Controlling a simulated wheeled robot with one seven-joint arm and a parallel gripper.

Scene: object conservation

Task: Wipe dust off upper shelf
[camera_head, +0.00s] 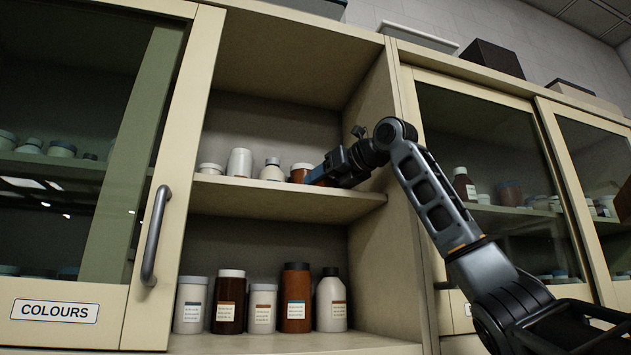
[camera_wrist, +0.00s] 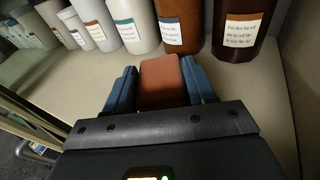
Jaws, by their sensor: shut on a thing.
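My gripper (camera_head: 318,176) reaches in over the right part of the upper shelf (camera_head: 285,203) in the open middle cabinet. In the wrist view, its two blue fingers (camera_wrist: 162,76) are shut on a reddish-brown block (camera_wrist: 161,88), which lies between them just above or on the pale shelf board (camera_wrist: 248,88); I cannot tell whether it touches. Dust is hard to make out; the board looks faintly mottled.
A row of containers stands behind the block, including a white bottle (camera_wrist: 133,24), a brown jar (camera_wrist: 180,22) and a dark brown jar (camera_wrist: 243,28). Several bottles stand on the lower shelf (camera_head: 300,343). The cabinet's right side wall (camera_head: 372,115) is close to my gripper.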

